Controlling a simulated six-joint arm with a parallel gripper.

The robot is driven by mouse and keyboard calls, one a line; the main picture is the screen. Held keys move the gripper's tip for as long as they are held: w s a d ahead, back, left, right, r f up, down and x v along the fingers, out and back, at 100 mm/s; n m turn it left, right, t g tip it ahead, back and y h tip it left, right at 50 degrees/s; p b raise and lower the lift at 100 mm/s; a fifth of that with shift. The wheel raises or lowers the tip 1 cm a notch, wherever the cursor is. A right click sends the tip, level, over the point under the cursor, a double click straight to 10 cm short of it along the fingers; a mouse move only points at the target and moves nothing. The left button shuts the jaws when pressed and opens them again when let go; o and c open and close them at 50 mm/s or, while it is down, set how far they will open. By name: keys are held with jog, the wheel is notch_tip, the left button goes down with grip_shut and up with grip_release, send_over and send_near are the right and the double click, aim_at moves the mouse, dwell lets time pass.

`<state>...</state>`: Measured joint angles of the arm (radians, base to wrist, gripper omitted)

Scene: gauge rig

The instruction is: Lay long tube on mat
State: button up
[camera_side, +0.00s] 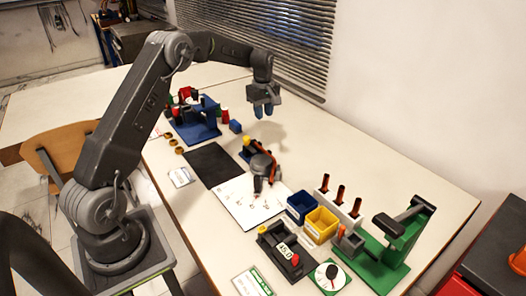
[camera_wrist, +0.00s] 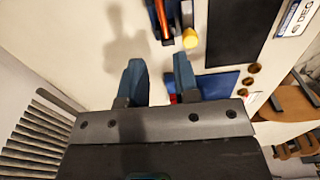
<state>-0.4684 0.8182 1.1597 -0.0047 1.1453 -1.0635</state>
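My gripper (camera_side: 264,109) hangs above the far part of the table, fingers apart and nothing visible between them. In the wrist view its two blue-grey fingertips (camera_wrist: 158,75) are also apart over bare table. A flat black mat (camera_side: 214,164) lies on the table, empty; its dark surface also shows in the wrist view (camera_wrist: 236,28). Several copper-brown tubes, one of them at the left (camera_side: 324,183), stand upright in a white rack (camera_side: 349,216) far from my gripper. I cannot tell which tube is the long one.
A blue fixture (camera_side: 197,125) stands beyond the mat. A dark tool with a yellow end (camera_side: 261,163) lies near a white printed sheet (camera_side: 240,203). Blue (camera_side: 299,205) and yellow (camera_side: 320,227) bins and a green stand (camera_side: 390,250) are nearer the camera. Bare table lies under my gripper.

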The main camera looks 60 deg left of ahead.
send_over(261, 147)
jog(key=d, duration=0.1)
notch_tip(261, 147, down, 10)
jog(key=shift+r, duration=0.2)
jog(key=shift+a+f, duration=0.2)
jog(key=shift+f, duration=1.15)
jog(key=shift+a+f, duration=0.15)
jog(key=shift+f, duration=1.15)
grip_shut()
